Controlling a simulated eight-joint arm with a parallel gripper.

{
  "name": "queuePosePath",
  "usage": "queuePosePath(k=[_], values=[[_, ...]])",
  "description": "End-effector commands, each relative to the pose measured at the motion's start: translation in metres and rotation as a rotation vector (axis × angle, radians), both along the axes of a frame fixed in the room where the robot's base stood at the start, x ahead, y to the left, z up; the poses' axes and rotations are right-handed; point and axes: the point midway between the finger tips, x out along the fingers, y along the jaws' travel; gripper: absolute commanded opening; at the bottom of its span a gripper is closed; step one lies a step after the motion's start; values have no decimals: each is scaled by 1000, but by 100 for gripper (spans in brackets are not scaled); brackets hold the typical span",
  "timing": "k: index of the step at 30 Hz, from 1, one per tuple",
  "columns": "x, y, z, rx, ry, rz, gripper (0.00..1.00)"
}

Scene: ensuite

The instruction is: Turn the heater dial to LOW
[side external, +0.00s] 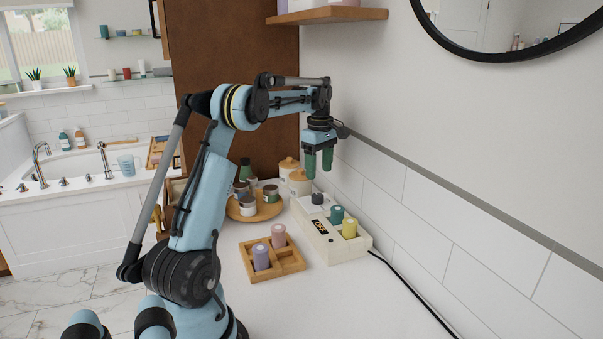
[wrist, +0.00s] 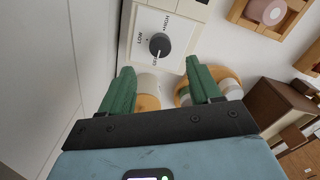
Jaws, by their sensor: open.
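The heater is a cream box (side external: 345,240) against the tiled wall, with a dark round dial (side external: 317,197) at its far end. In the wrist view the dial (wrist: 160,45) sits on a white plate (wrist: 183,35) with LOW printed to its left and HIGH above it. A pale mark on the dial points down toward a third label, too small to read surely, not toward LOW. My gripper (side external: 319,172) points down above the dial, apart from it. Its green fingers are open and empty; in the wrist view the dial lies beyond the gap between the fingertips (wrist: 163,70).
A wooden tray (side external: 286,268) with pink and purple cylinders stands in front. A round wooden tray (side external: 265,211) with jars and lidded canisters (side external: 299,182) are close behind. A black cable (side external: 415,293) runs along the counter.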

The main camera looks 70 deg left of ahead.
Motion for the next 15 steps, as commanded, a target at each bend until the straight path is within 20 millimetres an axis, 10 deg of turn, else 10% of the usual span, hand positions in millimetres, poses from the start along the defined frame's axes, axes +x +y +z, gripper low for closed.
queuePosePath(k=[15], values=[[0, 0, -78, 0, -1, -2, 63]])
